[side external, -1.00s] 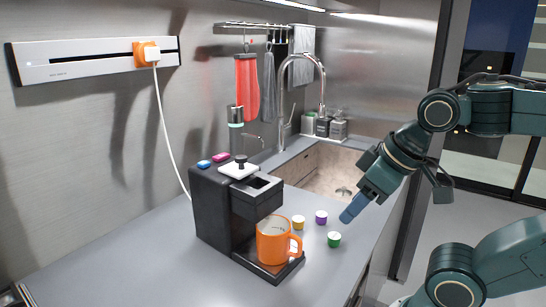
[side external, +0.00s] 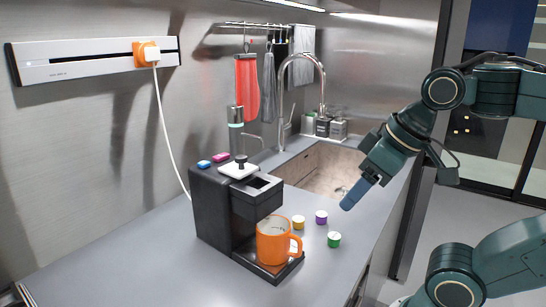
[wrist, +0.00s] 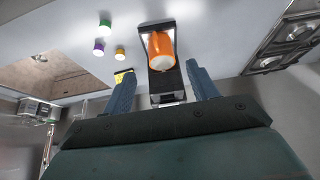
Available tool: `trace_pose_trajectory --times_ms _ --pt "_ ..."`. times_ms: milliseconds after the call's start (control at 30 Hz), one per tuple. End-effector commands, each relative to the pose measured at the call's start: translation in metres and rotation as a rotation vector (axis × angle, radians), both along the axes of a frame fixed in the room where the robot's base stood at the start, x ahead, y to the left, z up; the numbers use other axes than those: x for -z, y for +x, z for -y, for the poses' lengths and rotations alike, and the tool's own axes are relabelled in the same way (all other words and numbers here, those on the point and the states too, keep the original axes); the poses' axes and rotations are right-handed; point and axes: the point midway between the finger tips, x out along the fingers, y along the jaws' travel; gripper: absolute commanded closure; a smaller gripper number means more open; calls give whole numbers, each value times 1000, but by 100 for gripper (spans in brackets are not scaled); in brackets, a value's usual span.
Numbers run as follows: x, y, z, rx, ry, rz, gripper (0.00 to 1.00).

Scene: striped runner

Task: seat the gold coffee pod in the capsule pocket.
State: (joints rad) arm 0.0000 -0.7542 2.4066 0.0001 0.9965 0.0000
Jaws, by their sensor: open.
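The gold coffee pod (side external: 298,222) stands on the grey counter, right of the black coffee machine (side external: 212,215); it also shows in the wrist view (wrist: 119,54), left of the machine. A dark recess (side external: 263,182) in the machine's front top looks like the capsule pocket; its inside is not clear. My gripper (side external: 354,196) is open and empty above the counter, to the right of the pods and apart from them. In the wrist view my gripper (wrist: 160,68) has its two blue fingers spread wide, with the machine between and beyond them.
An orange mug (side external: 272,245) stands on the machine's drip tray. A purple pod (side external: 321,217) and a green pod (side external: 334,239) stand near the gold one. A sink (side external: 325,170) lies behind. The counter's front left is clear.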

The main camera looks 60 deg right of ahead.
Motion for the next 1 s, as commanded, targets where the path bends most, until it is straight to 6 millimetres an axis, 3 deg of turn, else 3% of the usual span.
trace_pose_trajectory --times_ms 133,467,1000 --pt "-24 0 0 0 0 3 41" --pt "-40 37 16 266 95 -86 41" --pt "-53 128 77 918 281 -252 41"
